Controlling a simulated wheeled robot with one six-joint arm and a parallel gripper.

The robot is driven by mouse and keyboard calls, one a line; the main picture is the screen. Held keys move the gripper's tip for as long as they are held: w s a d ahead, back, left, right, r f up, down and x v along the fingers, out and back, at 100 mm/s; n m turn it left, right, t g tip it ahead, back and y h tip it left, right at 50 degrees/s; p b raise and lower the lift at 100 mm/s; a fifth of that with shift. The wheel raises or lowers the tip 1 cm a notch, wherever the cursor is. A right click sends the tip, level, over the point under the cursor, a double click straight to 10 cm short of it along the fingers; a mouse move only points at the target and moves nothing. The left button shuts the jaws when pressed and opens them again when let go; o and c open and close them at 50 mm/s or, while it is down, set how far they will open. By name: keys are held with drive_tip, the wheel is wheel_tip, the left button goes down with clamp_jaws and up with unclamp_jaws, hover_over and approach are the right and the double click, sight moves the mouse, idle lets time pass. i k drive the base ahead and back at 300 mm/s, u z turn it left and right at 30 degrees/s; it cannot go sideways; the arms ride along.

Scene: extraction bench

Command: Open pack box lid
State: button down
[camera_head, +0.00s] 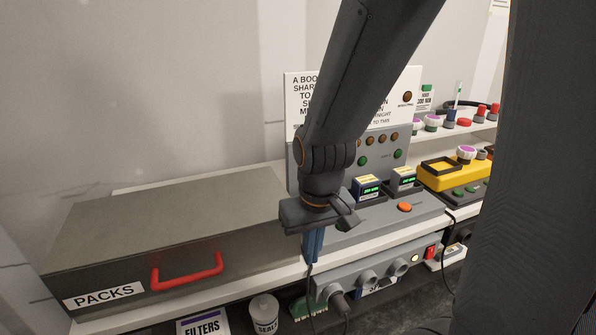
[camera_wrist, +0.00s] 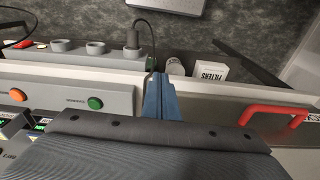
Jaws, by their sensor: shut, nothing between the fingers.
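The pack box (camera_head: 185,217) is a long grey-brown box at the left of the bench in the head view, with a "PACKS" label on its front. Its lid looks closed. A red handle (camera_head: 187,271) is on the front face; it also shows at the right of the wrist view (camera_wrist: 275,113). My gripper (camera_head: 313,246) points down beside the right end of the box, to the right of the handle and apart from it. Its blue fingers (camera_wrist: 158,98) are together and hold nothing.
A grey panel with buttons and two small lit packs (camera_head: 367,188) stands right of the box. A socket strip (camera_head: 365,280) with a plugged cable runs below the bench edge. A filters box (camera_head: 203,325) and a seals can (camera_head: 264,313) stand below the front. A yellow device (camera_head: 450,174) is further right.

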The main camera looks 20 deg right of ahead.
sight(109, 252)
drive_tip(key=u, duration=0.15)
drive_tip(key=k, duration=1.35)
